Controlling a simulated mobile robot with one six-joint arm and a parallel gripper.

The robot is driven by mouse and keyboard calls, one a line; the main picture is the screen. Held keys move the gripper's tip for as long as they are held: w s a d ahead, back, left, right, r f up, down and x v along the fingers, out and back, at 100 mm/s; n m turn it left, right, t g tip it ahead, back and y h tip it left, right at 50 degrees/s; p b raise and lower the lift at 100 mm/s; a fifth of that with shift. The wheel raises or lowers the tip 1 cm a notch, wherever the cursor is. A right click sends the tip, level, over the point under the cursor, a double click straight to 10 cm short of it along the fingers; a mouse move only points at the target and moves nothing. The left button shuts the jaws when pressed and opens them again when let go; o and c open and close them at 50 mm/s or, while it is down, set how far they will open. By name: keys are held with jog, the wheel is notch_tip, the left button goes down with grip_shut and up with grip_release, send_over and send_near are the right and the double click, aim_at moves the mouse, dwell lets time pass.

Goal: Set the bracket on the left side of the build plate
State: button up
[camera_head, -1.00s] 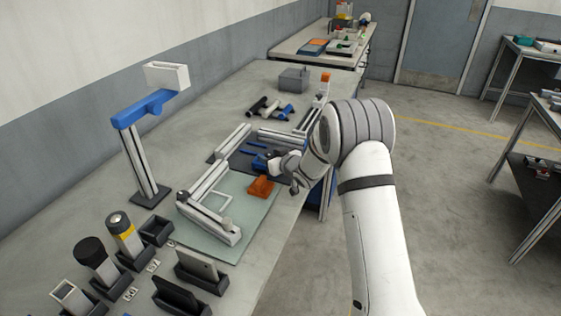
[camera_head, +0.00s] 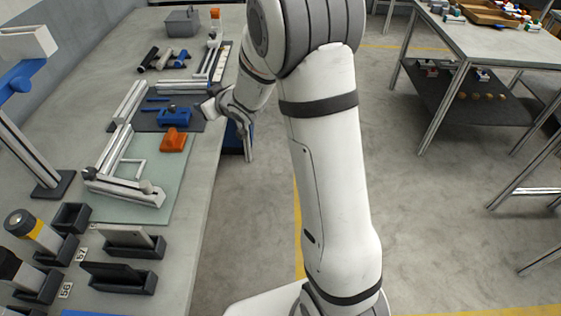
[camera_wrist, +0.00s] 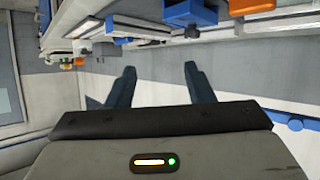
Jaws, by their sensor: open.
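A blue block-like piece (camera_head: 174,117) sits on a dark flat plate (camera_head: 148,122) inside a silver rail frame on the bench. It also shows at the top of the wrist view (camera_wrist: 190,12). A small orange piece (camera_head: 173,140) lies just in front of it, on the pale green mat; the wrist view shows it too (camera_wrist: 252,5). I cannot tell which of these is the bracket, nor whether the dark plate is the build plate. My gripper (camera_wrist: 160,84) is open and empty, with its fingers apart. It is right of the blue piece, near the bench edge, and touches neither piece.
Silver rails (camera_head: 125,187) frame the green mat (camera_head: 166,168). Black, white and blue cylinders (camera_head: 163,60) lie behind. Dark holders (camera_head: 125,240) fill the front of the bench. A blue-and-silver stand (camera_head: 35,150) rises at left. Open floor lies right of the bench.

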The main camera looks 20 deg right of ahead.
jog(key=s+d+r+m+g+h, duration=0.2)
jog(key=s+d+r+h, duration=0.1)
jog(key=s+d, duration=0.3)
jog(key=s+d+r+m+g+h, duration=0.1)
jog(key=s+d+r+m+h, duration=0.2)
jog(key=s, duration=0.5)
jog(key=s+d+g, duration=0.2)
jog(key=s+g, duration=0.4)
jog(key=s, duration=1.6)
jog(key=shift+s+m+y, duration=0.15)
jog(key=shift+m+y, duration=0.15)
jog(key=shift+m, duration=0.1)
jog(key=shift+c, duration=0.3)
jog(key=shift+c, duration=0.8)
jog(key=shift+a, duration=0.1)
jog(key=shift+c, duration=0.2)
